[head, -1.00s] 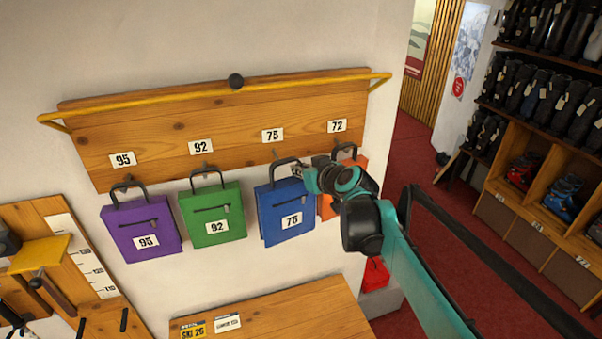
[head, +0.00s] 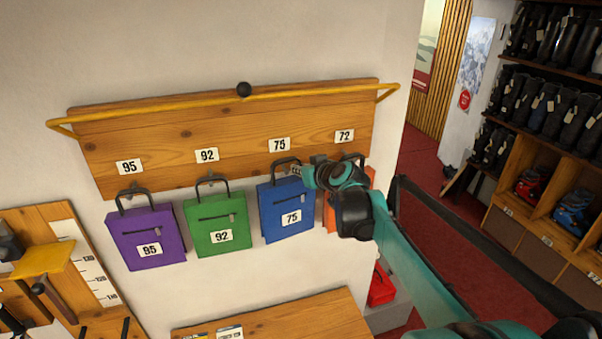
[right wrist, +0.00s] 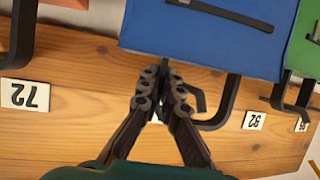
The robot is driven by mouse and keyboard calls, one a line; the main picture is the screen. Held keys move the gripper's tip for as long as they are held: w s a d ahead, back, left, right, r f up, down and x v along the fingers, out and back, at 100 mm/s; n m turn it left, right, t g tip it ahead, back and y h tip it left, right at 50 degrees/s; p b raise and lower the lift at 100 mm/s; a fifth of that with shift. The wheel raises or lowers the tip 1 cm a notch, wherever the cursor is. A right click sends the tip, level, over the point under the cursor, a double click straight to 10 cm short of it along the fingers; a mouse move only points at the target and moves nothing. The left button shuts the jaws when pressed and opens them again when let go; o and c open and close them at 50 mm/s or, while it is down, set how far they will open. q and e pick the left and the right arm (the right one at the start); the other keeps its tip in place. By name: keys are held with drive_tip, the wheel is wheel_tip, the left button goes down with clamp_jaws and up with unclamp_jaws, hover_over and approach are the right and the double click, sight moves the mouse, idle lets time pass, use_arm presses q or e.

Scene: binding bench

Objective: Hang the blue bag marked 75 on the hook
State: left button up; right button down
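The blue bag marked 75 (head: 287,211) hangs upright in front of the wooden board (head: 130,140), below the 75 label (head: 279,145). My right gripper (head: 298,171) is at the right side of its dark handle. In the right wrist view, which is upside down, the fingers (right wrist: 163,98) are closed around one leg of the blue bag's handle (right wrist: 215,118). The hook under the 75 label is hidden behind the handle and fingers; I cannot tell whether the handle rests on it. My left gripper is not in view.
A green bag (head: 217,226) and a purple bag (head: 146,237) hang to the left. An orange bag (head: 331,215) hangs close on the right, partly behind my right arm. A yellow rail (head: 180,99) runs along the board's top. A wooden bench (head: 280,318) stands below.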

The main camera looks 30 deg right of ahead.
drive_tip(key=shift+w+d+f, duration=0.1)
drive_tip(key=shift+w+d, duration=0.05)
drive_tip(key=shift+w, duration=0.7)
drive_tip(key=shift+s+f+b, duration=0.1)
drive_tip(key=shift+f+b, duration=0.95)
drive_tip(key=shift+f, duration=0.25)
drive_tip(key=c, duration=1.6)
unclamp_jaws()
drive_tip(key=shift+c, duration=0.2)
